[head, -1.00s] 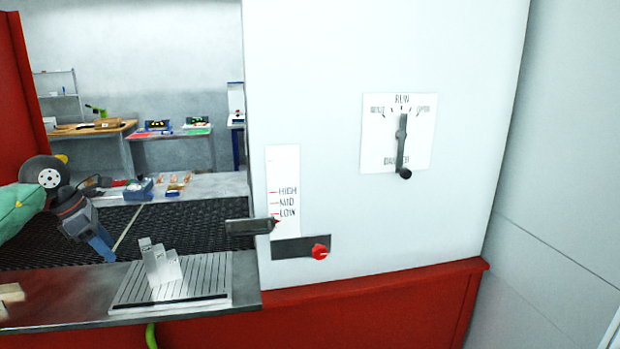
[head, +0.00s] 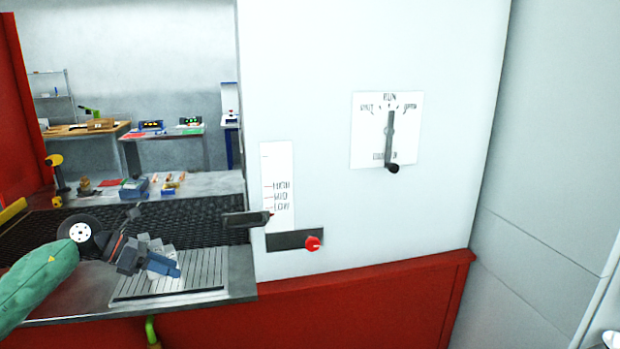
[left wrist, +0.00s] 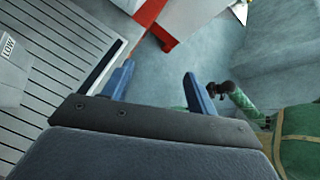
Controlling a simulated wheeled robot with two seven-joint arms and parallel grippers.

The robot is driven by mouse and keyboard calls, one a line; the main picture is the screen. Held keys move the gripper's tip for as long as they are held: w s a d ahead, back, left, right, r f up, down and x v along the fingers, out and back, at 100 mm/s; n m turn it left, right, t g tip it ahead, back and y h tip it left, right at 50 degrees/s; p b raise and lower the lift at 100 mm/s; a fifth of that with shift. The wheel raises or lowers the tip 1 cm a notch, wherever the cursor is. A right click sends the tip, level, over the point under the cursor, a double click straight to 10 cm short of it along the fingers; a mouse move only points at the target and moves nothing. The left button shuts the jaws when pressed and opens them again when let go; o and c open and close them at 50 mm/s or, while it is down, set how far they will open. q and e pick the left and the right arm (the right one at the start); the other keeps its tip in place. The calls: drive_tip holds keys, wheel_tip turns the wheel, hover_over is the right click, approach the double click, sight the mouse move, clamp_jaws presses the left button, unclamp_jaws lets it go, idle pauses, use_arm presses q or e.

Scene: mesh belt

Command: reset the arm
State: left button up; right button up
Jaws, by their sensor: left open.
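A pale block with a LOW label (left wrist: 10,68) sits at that view's left edge. In the head view my gripper covers most of the block. My right gripper is not in view.
A white panel carries a lever dial (head: 389,140), a HIGH/MID/LOW scale (head: 277,170) with a dark pointer (head: 246,219), and a red knob (head: 313,244). Dark mesh belt (head: 190,222) lies behind the plate. A red ledge (head: 370,277) runs below the panel.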

use_arm(q)
drive_tip(key=d+f+n+t+h, duration=0.55)
drive_tip(key=d+n+t, duration=0.35)
drive_tip(key=d+n, duration=0.25)
drive_tip(key=s+a+f+n+y, duration=0.1)
drive_tip(key=s+f+n+y, duration=0.4)
drive_tip(key=f+n, duration=0.45)
drive_tip(key=s+a+f+n+y, duration=0.1)
drive_tip(key=s+f+n+y, duration=0.4)
drive_tip(key=f+n, duration=0.5)
drive_tip(key=s+a+f+n+y, duration=0.1)
drive_tip(key=s+f+n+y, duration=0.2)
drive_tip(key=f+n+y, duration=0.7)
drive_tip(key=s+d+f+n+g+h, duration=0.1)
drive_tip(key=s+d+f+g, duration=0.2)
drive_tip(key=s+f, duration=0.2)
drive_tip(key=s+d+f+n+g+h, duration=0.1)
drive_tip(key=s+d+f+g+h, duration=0.1)
drive_tip(key=s, duration=1)
drive_tip(key=s+d+f+n+g+h, duration=0.1)
drive_tip(key=s+d+f+g+h, duration=0.1)
drive_tip(key=s+d+f+g, duration=0.2)
drive_tip(key=s+f+g, duration=0.2)
drive_tip(key=s+f, duration=0.2)
drive_tip(key=shift+s, duration=0.3)
